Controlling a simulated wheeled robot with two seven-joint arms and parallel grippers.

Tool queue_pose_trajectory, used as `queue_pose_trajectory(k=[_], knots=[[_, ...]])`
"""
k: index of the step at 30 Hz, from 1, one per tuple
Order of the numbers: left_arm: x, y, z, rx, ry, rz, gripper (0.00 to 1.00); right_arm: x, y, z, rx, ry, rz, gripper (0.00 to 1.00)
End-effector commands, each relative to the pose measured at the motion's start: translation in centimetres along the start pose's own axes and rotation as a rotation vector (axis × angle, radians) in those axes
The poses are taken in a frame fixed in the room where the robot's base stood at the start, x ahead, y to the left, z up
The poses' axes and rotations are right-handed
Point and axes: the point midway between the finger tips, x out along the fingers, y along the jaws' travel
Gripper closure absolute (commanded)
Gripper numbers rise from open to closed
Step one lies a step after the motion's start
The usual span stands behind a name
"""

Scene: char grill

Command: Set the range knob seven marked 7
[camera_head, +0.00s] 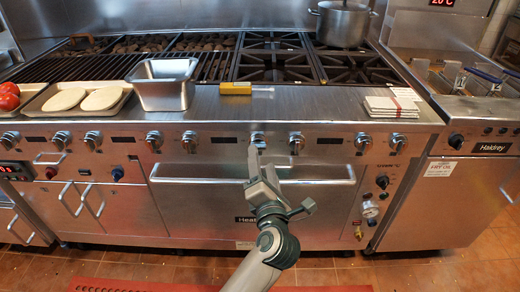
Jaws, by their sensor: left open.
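A row of round metal knobs runs along the front panel of the range (225,128). The number marks are too small to read, so I cannot tell by its label which is knob seven. A middle knob (257,140) is partly hidden by my left gripper (255,160), which is open and raised in front of it. I cannot tell whether the fingers touch this knob. Another knob (296,142) is just right of it, and two more, a right knob (362,142) and the far right knob (398,142), sit farther right. My right gripper is not in view.
An oven handle (320,182) juts out below the knobs. A metal pan (165,85), a yellow-handled tool (236,88) and folded cloths (392,106) lie on the ledge. A pot (342,25) stands at the back. A fryer (475,130) is at the right.

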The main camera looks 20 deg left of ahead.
Motion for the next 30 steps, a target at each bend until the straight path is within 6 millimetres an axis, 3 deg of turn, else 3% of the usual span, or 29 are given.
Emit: queue_pose_trajectory(k=[3,10,24,29,30], knots=[[2.2,0.1,0.0,0.002,-0.001,0.003,0.44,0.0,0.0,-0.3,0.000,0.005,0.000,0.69],[5.0,0.0,0.0,0.000,-0.001,0.001,0.44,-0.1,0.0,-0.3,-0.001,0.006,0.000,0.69],[5.9,0.0,0.0,0.000,0.000,0.000,0.44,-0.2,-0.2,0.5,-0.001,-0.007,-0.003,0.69],[5.9,0.0,0.0,0.000,0.000,0.000,0.82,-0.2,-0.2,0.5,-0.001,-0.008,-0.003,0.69],[5.9,0.0,0.0,0.000,0.000,0.000,0.85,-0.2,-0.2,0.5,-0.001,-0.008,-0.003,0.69]])
